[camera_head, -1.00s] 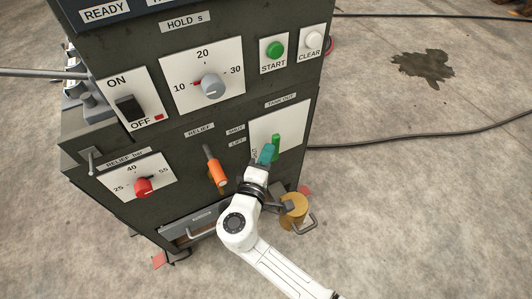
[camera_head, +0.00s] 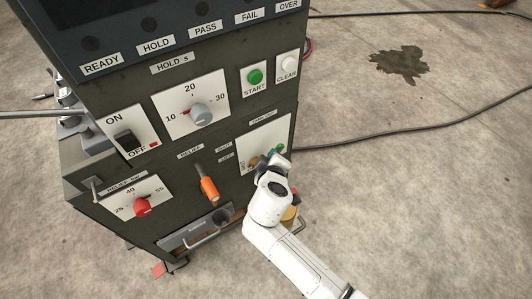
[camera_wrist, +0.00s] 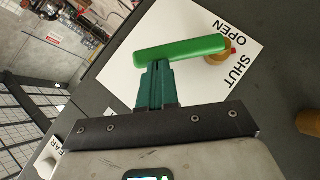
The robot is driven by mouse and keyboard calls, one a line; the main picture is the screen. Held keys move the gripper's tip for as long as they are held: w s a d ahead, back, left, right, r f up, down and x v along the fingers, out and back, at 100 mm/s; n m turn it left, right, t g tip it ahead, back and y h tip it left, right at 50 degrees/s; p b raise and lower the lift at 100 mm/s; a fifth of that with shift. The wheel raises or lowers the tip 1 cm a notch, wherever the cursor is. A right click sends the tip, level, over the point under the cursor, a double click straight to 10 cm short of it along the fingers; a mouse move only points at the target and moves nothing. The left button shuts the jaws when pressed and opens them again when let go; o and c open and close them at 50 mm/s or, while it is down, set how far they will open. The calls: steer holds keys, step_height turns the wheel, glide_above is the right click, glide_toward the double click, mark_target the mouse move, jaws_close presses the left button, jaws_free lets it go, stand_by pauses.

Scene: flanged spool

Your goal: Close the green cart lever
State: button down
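The green lever (camera_head: 280,149) is on the white plate at the right of the dark cart's front. In the wrist view the green lever (camera_wrist: 182,52) lies across the plate, with a brass pivot (camera_wrist: 217,57) and a small red mark at its right end. The words OPEN and SHUT are printed beside that end. My gripper (camera_wrist: 157,68) has its teal fingers together against the lever's left half. I see no gap between the fingers. In the head view my gripper (camera_head: 268,157) is at the plate, and my wrist hides part of the lever.
An orange-handled lever (camera_head: 208,188) sticks out left of my arm. A red knob (camera_head: 142,207) is further left. A drawer (camera_head: 196,236) is below, and a brass object (camera_head: 290,214) shows beside my arm. The concrete floor at the right is open, crossed by a black cable (camera_head: 400,132).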

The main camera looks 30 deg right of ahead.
steer(key=d+f+m+y+p, duration=0.2)
steer(key=d+f+y+p, duration=0.2)
steer(key=d+y+p, duration=0.1)
steer(key=shift+d+f+m+g+p, duration=0.25)
steer(key=shift+f+m+g+p, duration=0.05)
steer(key=shift+m+p, duration=0.1)
steer(key=shift+f, duration=0.1)
stand_by(0.7)
